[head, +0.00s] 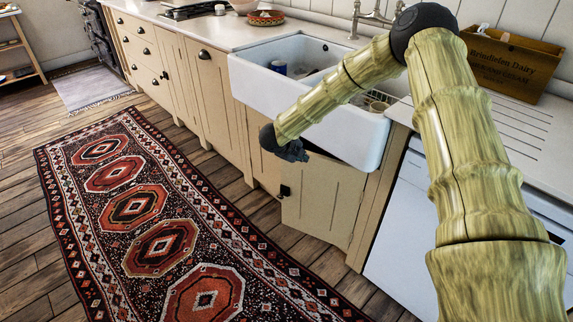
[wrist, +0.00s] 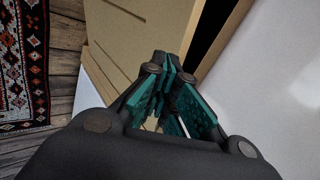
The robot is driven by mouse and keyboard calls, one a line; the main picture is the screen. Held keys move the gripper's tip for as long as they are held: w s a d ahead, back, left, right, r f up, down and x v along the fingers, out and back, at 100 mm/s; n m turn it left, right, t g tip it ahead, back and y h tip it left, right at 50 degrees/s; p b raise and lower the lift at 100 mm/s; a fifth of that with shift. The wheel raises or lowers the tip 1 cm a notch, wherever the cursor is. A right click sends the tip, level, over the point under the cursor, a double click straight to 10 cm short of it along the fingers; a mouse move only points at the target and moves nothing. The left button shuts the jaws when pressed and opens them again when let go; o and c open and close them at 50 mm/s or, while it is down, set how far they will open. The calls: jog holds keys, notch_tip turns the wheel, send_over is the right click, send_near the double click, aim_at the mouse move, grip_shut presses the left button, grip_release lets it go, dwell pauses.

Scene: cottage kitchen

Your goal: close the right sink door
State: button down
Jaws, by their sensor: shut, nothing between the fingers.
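The right sink door (head: 325,203) is a beige panelled door with a dark knob (head: 285,190), low under the white sink (head: 335,118). It stands ajar, swung out from the cabinet. In the wrist view a beige panel (wrist: 125,40) lies past the fingers, with a dark gap beside it. My gripper (head: 297,154) is just in front of the sink, near the door's upper left part. Its teal fingers also show in the wrist view (wrist: 168,70), closed together and empty. I cannot tell whether they touch the door.
Beige cabinets (head: 205,85) run off to the left, and a white appliance front (head: 405,225) stands right of the door. A patterned rug (head: 150,215) lies on the wooden floor. A wooden crate (head: 510,65) and a patterned bowl (head: 266,17) sit on the counter.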

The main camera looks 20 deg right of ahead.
jog(key=s+a+f+m+t+y+b, duration=0.25)
jog(key=m+t+b, duration=0.45)
jog(key=m, duration=0.6)
jog(key=s+a+f+m+t+y+b, duration=0.2)
jog(key=a+f+m+t+y+b, duration=0.2)
jog(key=m+t+b, duration=0.65)
jog(key=w+d+m+g, duration=0.2)
jog(key=w+d+g, duration=0.2)
jog(key=w, duration=0.8)
jog(key=shift+w+r, duration=0.15)
jog(key=shift+w+d+h, duration=0.1)
jog(key=shift+d+h, duration=0.1)
jog(key=shift+h, duration=0.25)
